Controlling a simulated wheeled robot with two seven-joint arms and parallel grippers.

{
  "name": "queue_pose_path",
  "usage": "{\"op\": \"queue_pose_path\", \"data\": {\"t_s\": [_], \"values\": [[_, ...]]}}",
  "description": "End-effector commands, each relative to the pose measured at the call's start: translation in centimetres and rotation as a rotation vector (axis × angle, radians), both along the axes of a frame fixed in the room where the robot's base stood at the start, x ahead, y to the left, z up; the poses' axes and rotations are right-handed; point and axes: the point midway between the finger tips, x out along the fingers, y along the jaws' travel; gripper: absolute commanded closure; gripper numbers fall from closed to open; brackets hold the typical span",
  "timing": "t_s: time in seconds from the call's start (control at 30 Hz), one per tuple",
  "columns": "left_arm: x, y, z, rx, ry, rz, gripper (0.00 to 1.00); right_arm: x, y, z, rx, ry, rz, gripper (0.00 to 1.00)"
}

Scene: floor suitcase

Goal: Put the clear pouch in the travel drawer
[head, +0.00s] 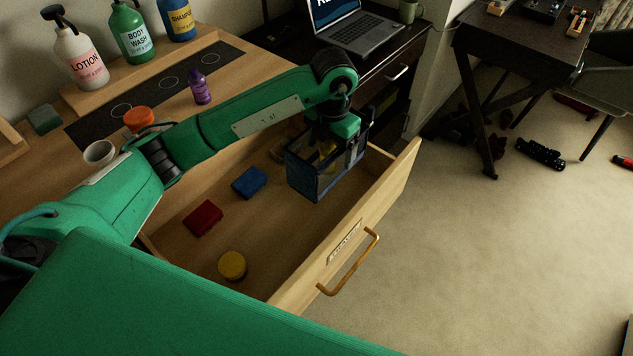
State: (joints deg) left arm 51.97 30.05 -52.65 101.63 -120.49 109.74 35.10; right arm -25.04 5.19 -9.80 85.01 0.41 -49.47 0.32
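The clear pouch (318,178) is a see-through box shape with dark blue edges and something yellow inside. It hangs over the far right part of the open wooden travel drawer (385,190), close to its front panel. I cannot tell whether its base touches the drawer floor. My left gripper (338,148) points down at the pouch's top and is shut on its upper edge; the fingertips are partly hidden. My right gripper is not in view.
The drawer holds a red block (203,218), a blue block (249,182) and a yellow round tin (232,265). Its middle floor is clear. On the counter stand a purple bottle (200,87), a white cup (99,153) and pump bottles. A laptop (352,28) sits behind.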

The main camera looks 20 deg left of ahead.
Motion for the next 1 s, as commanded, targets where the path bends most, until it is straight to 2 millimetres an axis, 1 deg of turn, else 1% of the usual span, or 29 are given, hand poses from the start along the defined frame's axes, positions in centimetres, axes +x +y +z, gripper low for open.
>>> {"op": "queue_pose_path", "data": {"t_s": [0.03,0.1,0.2,0.3,0.4,0.57,0.8,0.87,1.0], "values": [[-0.1,0.0,-1.5,0.000,0.006,0.002,0.38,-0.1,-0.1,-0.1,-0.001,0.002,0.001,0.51],[-0.1,0.0,-3.4,0.000,0.005,0.000,0.38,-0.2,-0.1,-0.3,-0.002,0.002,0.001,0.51],[-0.1,0.0,-5.9,0.000,0.004,0.000,0.38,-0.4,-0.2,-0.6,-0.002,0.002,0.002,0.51],[0.0,0.0,-7.8,0.001,0.002,0.001,0.38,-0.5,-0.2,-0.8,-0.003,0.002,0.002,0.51],[0.0,0.0,-8.9,-0.001,0.001,-0.001,0.38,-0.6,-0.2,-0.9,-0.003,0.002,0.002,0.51],[0.0,0.0,-9.9,0.000,-0.001,-0.001,0.38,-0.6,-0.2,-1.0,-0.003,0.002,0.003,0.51],[-0.1,-0.1,-13.3,-0.001,0.003,-0.002,0.38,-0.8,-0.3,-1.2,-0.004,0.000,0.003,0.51],[0.0,0.0,-13.7,-0.001,-0.001,-0.002,0.38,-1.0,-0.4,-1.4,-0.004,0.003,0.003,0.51],[0.0,0.0,-13.7,-0.001,-0.002,-0.002,0.38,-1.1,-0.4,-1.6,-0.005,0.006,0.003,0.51]]}}
